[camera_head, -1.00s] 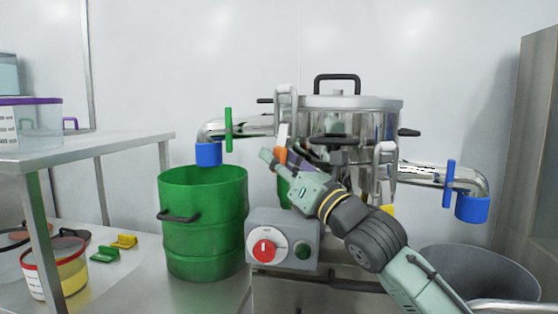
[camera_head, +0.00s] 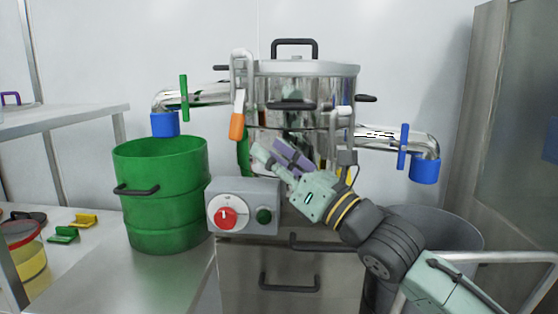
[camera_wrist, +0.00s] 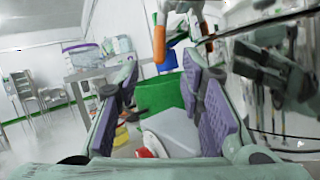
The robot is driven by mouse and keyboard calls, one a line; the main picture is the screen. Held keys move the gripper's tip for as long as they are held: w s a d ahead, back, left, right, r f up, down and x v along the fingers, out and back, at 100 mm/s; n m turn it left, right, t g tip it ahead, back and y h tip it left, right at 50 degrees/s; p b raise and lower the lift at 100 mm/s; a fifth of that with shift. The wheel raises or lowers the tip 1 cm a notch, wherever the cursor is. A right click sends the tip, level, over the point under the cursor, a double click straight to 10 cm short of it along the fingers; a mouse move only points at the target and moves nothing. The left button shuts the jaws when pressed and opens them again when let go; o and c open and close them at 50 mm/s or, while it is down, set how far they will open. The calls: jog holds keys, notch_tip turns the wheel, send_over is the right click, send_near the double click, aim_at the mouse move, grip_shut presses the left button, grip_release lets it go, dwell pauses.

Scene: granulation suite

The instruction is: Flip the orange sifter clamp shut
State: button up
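The orange sifter clamp (camera_head: 237,127) hangs on the left front of the steel sifter (camera_head: 305,85). Its orange grip points down below a pale lever and a grey bracket (camera_head: 241,75). The grip stands a little out from the bracket. In the wrist view the orange grip (camera_wrist: 158,42) is at the upper middle, beyond the fingers. My gripper (camera_head: 277,156) is to the right of and below the grip, apart from it. Its purple-padded fingers are spread with nothing between them, as the wrist view (camera_wrist: 170,98) shows.
A control box (camera_head: 243,206) with a red knob sits below the clamp. A green drum (camera_head: 160,200) stands at the left under a blue-capped spout (camera_head: 165,124). A second bracket (camera_head: 338,120) is at the sifter's right. A grey bin (camera_head: 430,225) stands at the right.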

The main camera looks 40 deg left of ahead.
jog(key=shift+d+f, duration=0.35)
jog(key=shift+d, duration=0.3)
